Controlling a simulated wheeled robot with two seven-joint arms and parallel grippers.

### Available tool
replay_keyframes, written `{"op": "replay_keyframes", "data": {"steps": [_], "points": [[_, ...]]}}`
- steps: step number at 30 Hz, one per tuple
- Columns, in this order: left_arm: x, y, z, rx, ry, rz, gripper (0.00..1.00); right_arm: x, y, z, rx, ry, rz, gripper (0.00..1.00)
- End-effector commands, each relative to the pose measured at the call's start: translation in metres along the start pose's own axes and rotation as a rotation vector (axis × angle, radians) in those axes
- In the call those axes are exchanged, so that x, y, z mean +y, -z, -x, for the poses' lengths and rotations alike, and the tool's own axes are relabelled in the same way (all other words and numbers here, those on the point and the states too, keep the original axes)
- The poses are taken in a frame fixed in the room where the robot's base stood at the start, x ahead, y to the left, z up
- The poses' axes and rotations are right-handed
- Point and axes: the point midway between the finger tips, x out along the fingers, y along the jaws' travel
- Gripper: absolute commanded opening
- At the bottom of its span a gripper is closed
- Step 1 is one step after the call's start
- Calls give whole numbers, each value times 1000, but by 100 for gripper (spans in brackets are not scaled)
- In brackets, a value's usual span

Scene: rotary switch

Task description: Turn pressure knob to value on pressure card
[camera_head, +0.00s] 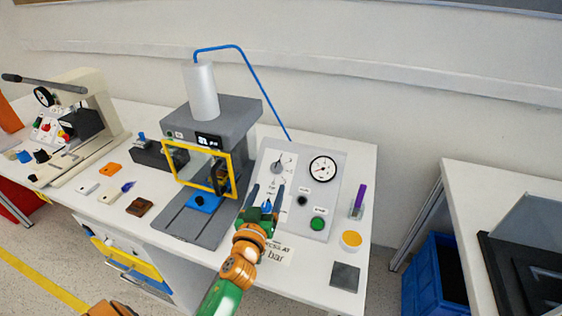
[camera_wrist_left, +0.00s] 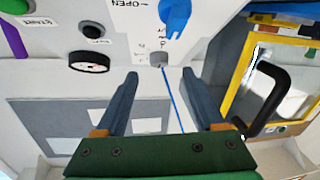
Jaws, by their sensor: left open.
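The grey pressure knob (camera_head: 278,168) with a dial scale is on the light control panel (camera_head: 330,200), left of the round gauge (camera_head: 322,168). My left gripper (camera_head: 267,189) is open and empty over the panel, its fingers pointing at the knob. In the left wrist view the knob (camera_wrist_left: 158,60) sits just beyond and between the open fingertips (camera_wrist_left: 160,75), apart from them. The gauge (camera_wrist_left: 90,61) shows there edge-on. The white pressure card (camera_head: 279,258) lies below the panel; my arm covers part of it. "bar" is readable, the number is not. My right gripper is not in view.
A blue lever (camera_wrist_left: 175,17) sits close to the knob. A black button (camera_head: 302,200) and green button (camera_head: 318,223) are on the panel. The grey press (camera_head: 240,115) with a yellow-framed guard (camera_head: 229,154) stands to the left. A yellow-topped cup (camera_head: 351,239) stands right.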

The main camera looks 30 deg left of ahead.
Motion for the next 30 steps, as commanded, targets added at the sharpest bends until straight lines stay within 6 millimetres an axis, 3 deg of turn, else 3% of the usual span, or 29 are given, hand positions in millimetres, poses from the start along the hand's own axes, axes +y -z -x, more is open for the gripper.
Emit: {"op": "replay_keyframes", "data": {"steps": [12, 21, 23, 29, 30], "points": [[2, 3, -66, 15, -11, 5, 71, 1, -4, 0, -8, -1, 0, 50], [2, 4, -72, 13, -10, 5, 71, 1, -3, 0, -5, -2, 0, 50], [2, 4, -72, 13, -10, 5, 57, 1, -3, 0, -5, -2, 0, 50], [2, 3, -72, 13, -10, 5, 3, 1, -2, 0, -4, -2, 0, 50], [2, 3, -72, 13, -10, 5, 0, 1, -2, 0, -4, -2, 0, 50]]}}
